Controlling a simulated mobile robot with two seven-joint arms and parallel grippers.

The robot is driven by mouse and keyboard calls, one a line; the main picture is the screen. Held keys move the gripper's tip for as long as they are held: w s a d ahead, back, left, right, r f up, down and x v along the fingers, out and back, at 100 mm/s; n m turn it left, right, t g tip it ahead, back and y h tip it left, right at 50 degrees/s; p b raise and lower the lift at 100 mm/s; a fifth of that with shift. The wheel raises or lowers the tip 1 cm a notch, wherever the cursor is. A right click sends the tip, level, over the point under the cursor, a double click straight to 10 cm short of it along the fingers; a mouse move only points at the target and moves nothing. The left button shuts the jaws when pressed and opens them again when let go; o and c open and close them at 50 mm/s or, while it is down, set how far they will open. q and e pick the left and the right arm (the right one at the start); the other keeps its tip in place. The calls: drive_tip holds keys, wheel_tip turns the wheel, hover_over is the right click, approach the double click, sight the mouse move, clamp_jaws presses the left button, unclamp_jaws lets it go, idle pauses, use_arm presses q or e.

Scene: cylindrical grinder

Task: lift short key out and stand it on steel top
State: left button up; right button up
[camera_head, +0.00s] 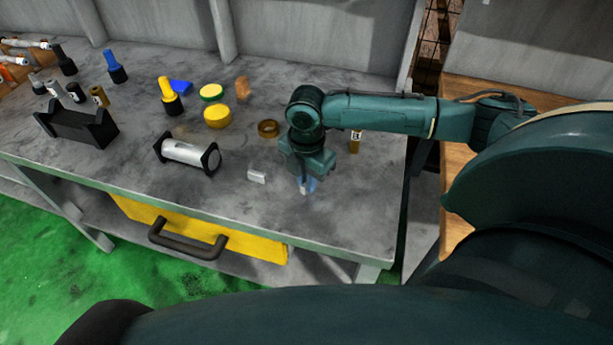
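My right gripper (307,187) points down just above or at the grey steel top (232,196), near its front right part. A small pale piece shows at its fingertips, and I cannot tell if it is a key or part of the fingers. The finger gap is too small to read. A small light grey block (257,177) lies on the steel top just left of the gripper, apart from it; it may be one of the keys. I cannot tell which piece is the short key. My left gripper is not in view.
Left of the gripper, a silver cylinder (188,152) rests between black end supports. A yellow drawer (200,232) with a dark handle is below the front edge.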

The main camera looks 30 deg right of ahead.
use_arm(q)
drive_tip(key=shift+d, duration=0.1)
use_arm(e)
drive_tip(key=o, duration=0.5)
